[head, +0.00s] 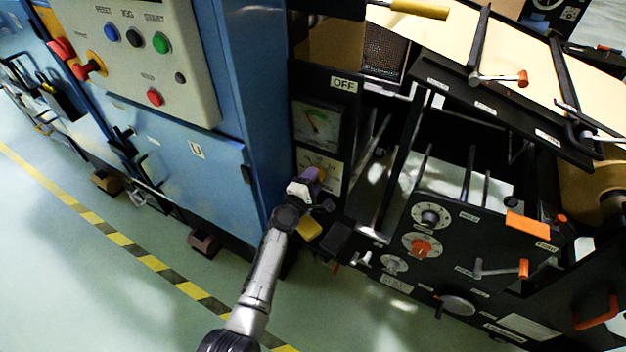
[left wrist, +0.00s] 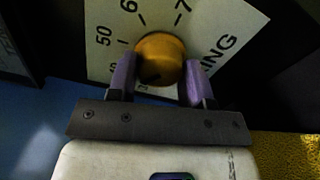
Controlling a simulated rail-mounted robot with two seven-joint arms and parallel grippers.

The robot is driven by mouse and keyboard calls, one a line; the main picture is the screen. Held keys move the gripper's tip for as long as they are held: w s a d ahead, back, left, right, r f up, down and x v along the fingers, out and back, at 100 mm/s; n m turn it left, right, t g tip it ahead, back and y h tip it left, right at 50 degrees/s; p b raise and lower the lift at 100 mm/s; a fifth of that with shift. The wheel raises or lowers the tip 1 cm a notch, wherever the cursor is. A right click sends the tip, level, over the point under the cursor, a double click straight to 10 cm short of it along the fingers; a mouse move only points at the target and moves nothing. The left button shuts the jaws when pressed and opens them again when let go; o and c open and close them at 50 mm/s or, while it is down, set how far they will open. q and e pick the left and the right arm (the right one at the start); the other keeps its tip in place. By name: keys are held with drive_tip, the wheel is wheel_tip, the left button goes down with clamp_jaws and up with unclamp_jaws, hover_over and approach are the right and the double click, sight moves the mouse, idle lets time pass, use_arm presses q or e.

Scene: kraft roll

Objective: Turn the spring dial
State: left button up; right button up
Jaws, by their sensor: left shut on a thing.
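The spring dial is a yellow-orange round knob (left wrist: 160,58) on a pale scale plate (left wrist: 215,25) with numbers and part of a word ending in "ING". My left gripper (left wrist: 158,82) has its two purple fingers on either side of the knob, shut on it. In the head view my left gripper (head: 312,175) reaches the cream plate (head: 328,170) on the black panel, below a gauge (head: 317,126) with a coloured scale. There the gripper hides the knob. My right gripper is not in view.
A blue cabinet (head: 195,150) with a button panel (head: 140,50) stands to the left. To the right is a black frame with several dials, including an orange-centred one (head: 421,248), and orange-handled cranks. Green floor with a yellow-black stripe (head: 122,239) lies in front.

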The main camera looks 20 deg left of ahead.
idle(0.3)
use_arm(q)
drive_tip(key=o, duration=0.9)
drive_tip(key=shift+s+a+p, duration=0.3)
drive_tip(key=shift+s+p, duration=0.55)
drive_tip(key=shift+s, duration=1.45)
drive_tip(key=shift+s+a+p, duration=0.35)
drive_tip(key=shift+s+p, duration=0.45)
drive_tip(key=shift+s, duration=1.45)
drive_tip(key=shift+s+a+p, duration=0.3)
drive_tip(key=shift+s+p, duration=0.55)
drive_tip(key=shift+s, duration=1.45)
